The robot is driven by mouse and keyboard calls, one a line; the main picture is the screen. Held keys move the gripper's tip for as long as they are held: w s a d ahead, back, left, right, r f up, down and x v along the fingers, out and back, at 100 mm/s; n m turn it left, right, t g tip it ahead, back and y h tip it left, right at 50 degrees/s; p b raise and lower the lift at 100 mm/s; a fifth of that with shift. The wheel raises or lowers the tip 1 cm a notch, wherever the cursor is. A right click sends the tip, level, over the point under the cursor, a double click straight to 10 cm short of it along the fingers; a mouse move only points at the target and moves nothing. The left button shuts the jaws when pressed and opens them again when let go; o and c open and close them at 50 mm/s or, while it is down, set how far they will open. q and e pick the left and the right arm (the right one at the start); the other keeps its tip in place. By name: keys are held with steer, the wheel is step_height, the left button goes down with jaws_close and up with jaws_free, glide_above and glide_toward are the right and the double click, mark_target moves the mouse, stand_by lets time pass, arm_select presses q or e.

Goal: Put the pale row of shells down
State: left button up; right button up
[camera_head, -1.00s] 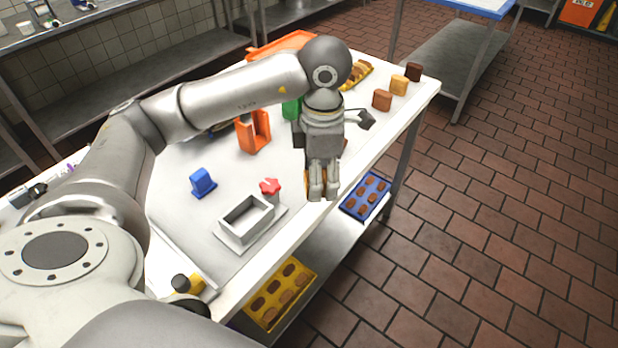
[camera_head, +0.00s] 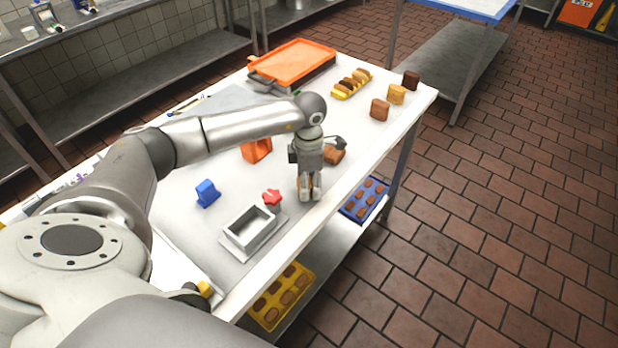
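A row of pale and dark brown shells sits in a yellow holder (camera_head: 338,95) at the back. I cannot make out a separate pale row of shells. My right gripper is not in view.
A brown block (camera_head: 335,156) lies just behind my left gripper. Blue (camera_head: 207,193) and orange (camera_head: 257,150) stands are to its left. An orange-topped tray (camera_head: 292,62) is at the back. Blue (camera_head: 364,199) and yellow (camera_head: 281,297) trays with brown pieces sit on the lower shelf.

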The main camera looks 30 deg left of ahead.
arm_select(q)
steer(key=shift+f, duration=0.15)
steer(key=shift+f, duration=0.1)
steer(key=shift+f+b, duration=0.15)
steer(key=shift+b, duration=0.2)
steer(key=o, duration=1)
